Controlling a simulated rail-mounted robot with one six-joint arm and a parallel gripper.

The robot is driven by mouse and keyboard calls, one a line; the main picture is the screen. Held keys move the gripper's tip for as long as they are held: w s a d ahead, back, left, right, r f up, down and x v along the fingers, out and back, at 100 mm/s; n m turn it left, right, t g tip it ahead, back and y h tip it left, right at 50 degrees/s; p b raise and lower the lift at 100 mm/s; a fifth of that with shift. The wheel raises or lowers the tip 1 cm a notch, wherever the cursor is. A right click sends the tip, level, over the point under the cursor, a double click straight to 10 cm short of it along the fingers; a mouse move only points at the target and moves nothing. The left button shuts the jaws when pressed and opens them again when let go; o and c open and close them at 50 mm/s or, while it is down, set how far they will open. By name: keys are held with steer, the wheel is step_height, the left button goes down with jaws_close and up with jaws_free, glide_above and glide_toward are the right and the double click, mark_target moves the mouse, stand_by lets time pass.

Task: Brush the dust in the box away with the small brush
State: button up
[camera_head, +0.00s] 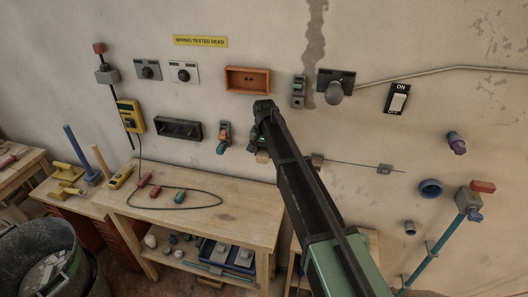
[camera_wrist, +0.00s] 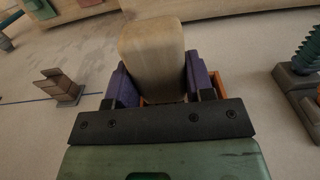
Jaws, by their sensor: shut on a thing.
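My gripper (camera_wrist: 154,90) has purple jaws shut on a pale wooden piece (camera_wrist: 152,50), which looks like the brush handle. Bristles cannot be made out. In the head view my gripper (camera_head: 262,143) is close to the wall, below the orange box, partly hidden by my dark arm; a tan end shows under it. The orange open box (camera_head: 247,79) is fixed to the wall, with two small dark marks inside; dust cannot be told at this size. Orange edges show behind the jaws in the wrist view; I cannot tell what they belong to.
A dark open box (camera_head: 179,129) and an orange-green handle (camera_head: 223,137) are on the wall left of my gripper. A grey bulb-shaped fitting (camera_head: 335,92) sits to the upper right. The wooden bench (camera_head: 240,207) below holds a cable loop. A ribbed green fitting (camera_wrist: 307,55) shows at the wrist view's right.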

steer(key=w+a, duration=0.1)
steer(key=a, duration=0.3)
steer(key=shift+s+d, duration=0.2)
steer(key=shift+d, duration=0.55)
steer(key=shift+s+d, duration=0.15)
steer(key=shift+d, duration=0.65)
steer(key=shift+s+d, duration=0.2)
steer(key=shift+d, duration=0.55)
steer(key=a, duration=0.2)
steer(key=w+a, duration=0.1)
steer(key=a, duration=0.1)
steer(key=shift+a, duration=0.3)
steer(key=shift+s, duration=0.1)
steer(key=shift+s+a, duration=0.25)
steer(key=shift+s, duration=0.7)
steer(key=shift+s+a, duration=0.2)
steer(key=shift+s, duration=0.75)
steer(key=shift+s+a, duration=0.25)
steer(key=shift+s, duration=0.7)
steer(key=shift+s, duration=0.1)
steer(key=s, duration=0.2)
steer(key=shift+s+a, duration=0.35)
